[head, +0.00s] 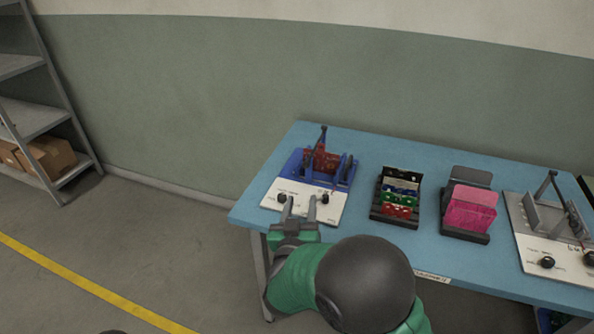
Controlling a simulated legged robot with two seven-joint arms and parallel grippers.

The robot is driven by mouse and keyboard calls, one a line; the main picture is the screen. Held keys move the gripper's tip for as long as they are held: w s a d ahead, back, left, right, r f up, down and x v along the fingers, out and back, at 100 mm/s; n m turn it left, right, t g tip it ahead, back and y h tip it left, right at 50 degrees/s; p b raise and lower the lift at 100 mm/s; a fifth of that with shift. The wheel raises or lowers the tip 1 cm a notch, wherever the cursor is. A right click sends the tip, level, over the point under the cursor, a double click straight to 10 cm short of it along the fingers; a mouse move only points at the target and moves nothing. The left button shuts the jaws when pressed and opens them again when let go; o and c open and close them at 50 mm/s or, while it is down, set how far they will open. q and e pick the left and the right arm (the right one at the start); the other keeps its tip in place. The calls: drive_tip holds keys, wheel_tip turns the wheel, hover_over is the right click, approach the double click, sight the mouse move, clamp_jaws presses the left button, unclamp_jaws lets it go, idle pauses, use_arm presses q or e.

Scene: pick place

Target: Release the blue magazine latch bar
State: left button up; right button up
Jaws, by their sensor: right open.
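A blue fixture (295,163) stands at the left end of the table, with red parts (325,160) in its middle and dark upright bars around them. A white panel (309,202) with black knobs forms its front. Which of its bars is the magazine latch bar is too small to tell. My right gripper (300,206) is open over the front of the white panel, its two fingers apart, near the knobs. I see nothing between the fingers. Whether they touch the panel I cannot tell. My left gripper is not in view.
The blue table (350,150) also holds a black rack (376,211) with coloured parts, a dark holder (472,172) with pink sheets (470,208), and a grey fixture (517,212) at right. Shelves (40,118) with cardboard boxes (48,157) stand far left. The floor at left is clear.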

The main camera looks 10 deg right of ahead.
drive_tip(key=x, duration=0.3)
drive_tip(key=b+x, duration=0.1)
drive_tip(key=x, duration=0.3)
drive_tip(key=a+b+x, duration=0.1)
drive_tip(key=x, duration=0.2)
drive_tip(key=shift+w+f, duration=0.2)
drive_tip(key=shift+w, duration=0.4)
drive_tip(key=x, duration=0.4)
drive_tip(key=shift+s+d, duration=0.1)
drive_tip(key=shift+d, duration=0.25)
drive_tip(key=shift+w+d, duration=0.2)
drive_tip(key=shift+a+r, duration=0.1)
drive_tip(key=shift+a, duration=0.1)
drive_tip(key=shift+c, duration=0.5)
drive_tip(key=shift+a, duration=0.1)
drive_tip(key=shift+c, duration=1.2)
drive_tip(key=shift+s, duration=0.1)
drive_tip(key=c, duration=0.5)
clamp_jaws()
